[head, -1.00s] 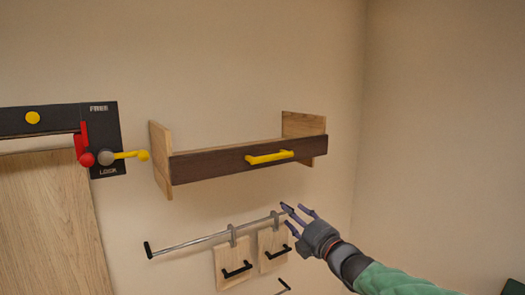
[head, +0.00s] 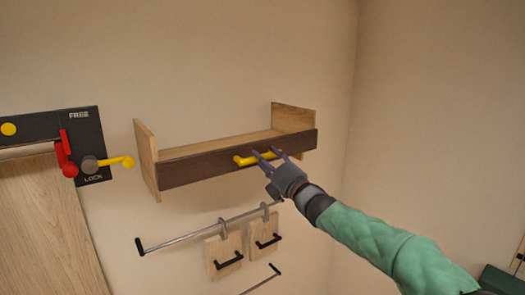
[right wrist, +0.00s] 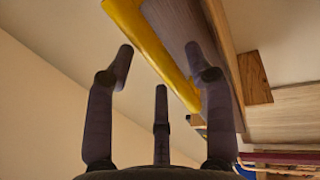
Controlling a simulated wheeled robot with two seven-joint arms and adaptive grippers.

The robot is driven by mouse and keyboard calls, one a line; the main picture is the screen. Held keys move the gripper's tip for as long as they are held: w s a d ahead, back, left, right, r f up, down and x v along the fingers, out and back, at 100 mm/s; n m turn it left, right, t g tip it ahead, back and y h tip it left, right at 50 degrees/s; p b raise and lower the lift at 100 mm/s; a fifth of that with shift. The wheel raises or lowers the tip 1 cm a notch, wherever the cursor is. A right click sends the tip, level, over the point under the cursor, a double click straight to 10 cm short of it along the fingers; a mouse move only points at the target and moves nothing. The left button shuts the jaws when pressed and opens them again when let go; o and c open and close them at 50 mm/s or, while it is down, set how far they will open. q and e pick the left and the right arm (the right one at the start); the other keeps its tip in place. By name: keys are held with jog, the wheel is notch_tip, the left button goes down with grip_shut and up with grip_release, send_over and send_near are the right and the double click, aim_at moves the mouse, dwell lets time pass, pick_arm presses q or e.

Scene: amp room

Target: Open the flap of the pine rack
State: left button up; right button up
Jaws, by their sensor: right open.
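The pine rack (head: 147,160) hangs on the wall, with pale wood sides and a dark brown flap (head: 200,168) across its front. A yellow bar handle (head: 243,160) sits on the flap. My right gripper (head: 269,153) is open at the right part of the handle and covers some of it. In the right wrist view the yellow handle (right wrist: 150,45) runs diagonally beyond the spread fingers (right wrist: 160,70), beside the dark flap (right wrist: 168,20). Whether the fingers touch the handle I cannot tell. The flap looks upright against the rack. My left gripper is not in view.
Below the rack a metal rail (head: 185,237) carries two wooden boards with black handles (head: 223,257). At the left a black lock panel (head: 85,140) has red and yellow levers. The right wall (head: 430,120) is bare; a dark green object (head: 500,280) is at lower right.

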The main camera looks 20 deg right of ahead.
jog(key=shift+x, duration=0.9)
grip_shut()
